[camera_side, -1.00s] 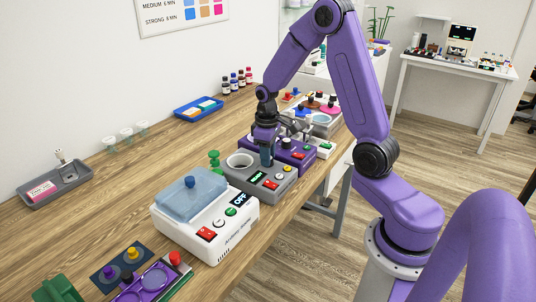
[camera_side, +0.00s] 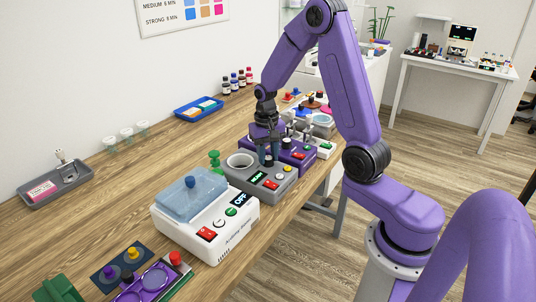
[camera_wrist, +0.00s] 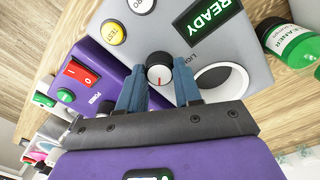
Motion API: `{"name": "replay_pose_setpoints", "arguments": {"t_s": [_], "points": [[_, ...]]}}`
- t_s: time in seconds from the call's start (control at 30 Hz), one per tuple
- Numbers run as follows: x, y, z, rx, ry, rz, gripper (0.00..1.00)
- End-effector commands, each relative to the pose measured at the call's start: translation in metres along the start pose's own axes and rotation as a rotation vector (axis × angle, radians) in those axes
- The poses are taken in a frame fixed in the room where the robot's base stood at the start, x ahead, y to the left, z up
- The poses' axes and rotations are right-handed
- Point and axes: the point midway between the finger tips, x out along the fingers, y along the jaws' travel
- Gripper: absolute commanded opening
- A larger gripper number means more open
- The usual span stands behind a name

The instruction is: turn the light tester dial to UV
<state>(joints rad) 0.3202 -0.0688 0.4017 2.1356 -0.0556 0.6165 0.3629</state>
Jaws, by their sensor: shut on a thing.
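The light tester is the grey box (camera_side: 233,176) with a lit READY display, a round white-rimmed well and a yellow TEST button; it also fills the upper wrist view (camera_wrist: 237,55). Its dial (camera_wrist: 159,72) is a small black knob with a pale face and a red pointer line, below the word LIGHT. The dial's position marks cannot be read. My gripper (camera_side: 269,162) points down at the tester, its two blue fingers on either side of the dial and shut on it. In the side view the fingers hide the dial.
A purple device (camera_side: 297,153) with a red switch stands just behind the tester, close to my gripper. A white device with a blue lid (camera_side: 190,196) stands in front. A green bottle (camera_wrist: 292,42) is beside the tester. Bare wood lies toward the wall.

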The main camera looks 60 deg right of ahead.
Motion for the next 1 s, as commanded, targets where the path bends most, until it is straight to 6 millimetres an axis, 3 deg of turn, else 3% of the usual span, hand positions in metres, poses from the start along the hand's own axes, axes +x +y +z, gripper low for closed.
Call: {"name": "replay_pose_setpoints", "arguments": {"t_s": [0.67,0.7,0.77,1.0], "points": [[-0.0012,-0.0004,-0.0015,0.072,0.002,-0.002,0.03],[-0.0011,-0.0004,-0.0015,0.072,0.002,-0.002,0.37],[-0.0011,-0.0003,-0.0014,0.071,0.002,-0.002,0.57],[-0.0005,-0.0001,-0.0007,0.069,0.000,-0.001,0.59]]}}
